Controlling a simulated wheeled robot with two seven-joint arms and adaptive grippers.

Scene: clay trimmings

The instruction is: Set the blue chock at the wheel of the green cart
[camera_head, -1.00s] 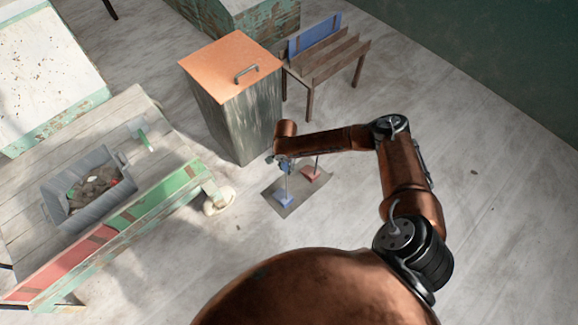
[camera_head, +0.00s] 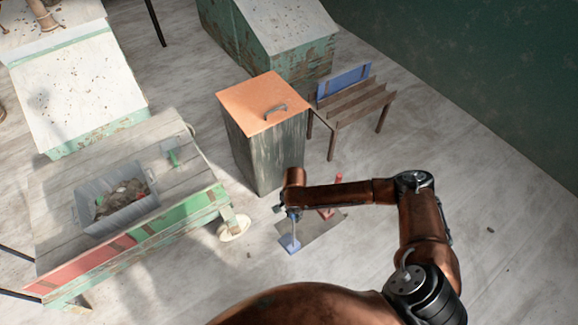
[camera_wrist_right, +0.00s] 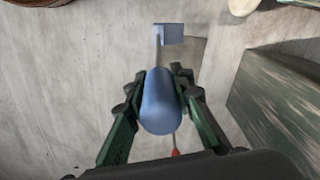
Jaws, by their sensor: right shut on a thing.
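The blue chock (camera_head: 290,244) has a flat blue block and a thin upright rod with a thick blue grip (camera_wrist_right: 160,103). My right gripper (camera_head: 291,212) is shut on that grip, and its two fingers flank it in the wrist view (camera_wrist_right: 160,82). The block (camera_wrist_right: 169,33) is at the edge of the grey mat (camera_head: 308,237); I cannot tell whether it touches down. The green cart (camera_head: 190,211) stands to the left, with a cream wheel (camera_head: 234,229) at its near right corner. The wheel is apart from the chock. My left gripper is not in view.
A red chock (camera_head: 326,213) stands on the mat behind my arm. A bin with an orange lid (camera_head: 262,101) stands behind the mat. A slatted bench (camera_head: 355,105) is further back. Bare floor lies between mat and wheel, and at right.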

